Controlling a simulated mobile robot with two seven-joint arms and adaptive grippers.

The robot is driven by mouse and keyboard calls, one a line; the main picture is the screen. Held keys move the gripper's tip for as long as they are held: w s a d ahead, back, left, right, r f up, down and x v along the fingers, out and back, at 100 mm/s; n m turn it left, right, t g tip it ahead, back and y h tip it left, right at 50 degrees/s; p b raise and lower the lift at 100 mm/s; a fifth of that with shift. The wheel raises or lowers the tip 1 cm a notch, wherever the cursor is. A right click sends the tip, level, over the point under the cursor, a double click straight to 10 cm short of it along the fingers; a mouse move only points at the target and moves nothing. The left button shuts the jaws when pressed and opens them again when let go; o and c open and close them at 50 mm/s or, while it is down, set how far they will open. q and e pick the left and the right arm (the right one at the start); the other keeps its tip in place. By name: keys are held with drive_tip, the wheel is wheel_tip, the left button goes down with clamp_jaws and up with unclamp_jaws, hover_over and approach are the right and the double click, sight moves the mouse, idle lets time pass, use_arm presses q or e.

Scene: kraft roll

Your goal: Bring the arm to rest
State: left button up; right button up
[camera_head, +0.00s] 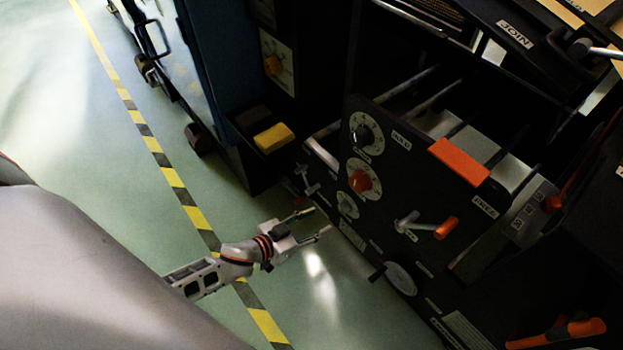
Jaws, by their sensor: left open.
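My left gripper (318,222) is in the lower middle of the head view, with its arm coming in from the left. Its two fingers are apart and nothing is between them. It points right toward the black machine panel (385,205), which carries dials and levers. The fingertips appear close to the panel's lower left edge; whether they touch it I cannot tell. My right gripper is not in view.
The panel has a red knob (360,180) and an orange-tipped lever (446,228). A yellow block (273,138) sits left of it. A blue cabinet (205,60) stands behind. Green floor with a yellow-black stripe (172,177) is clear at left.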

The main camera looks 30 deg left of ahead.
use_arm(q)
drive_tip(key=shift+s+a+r, duration=0.2)
drive_tip(key=shift+s+r, duration=0.05)
drive_tip(key=shift+s, duration=0.25)
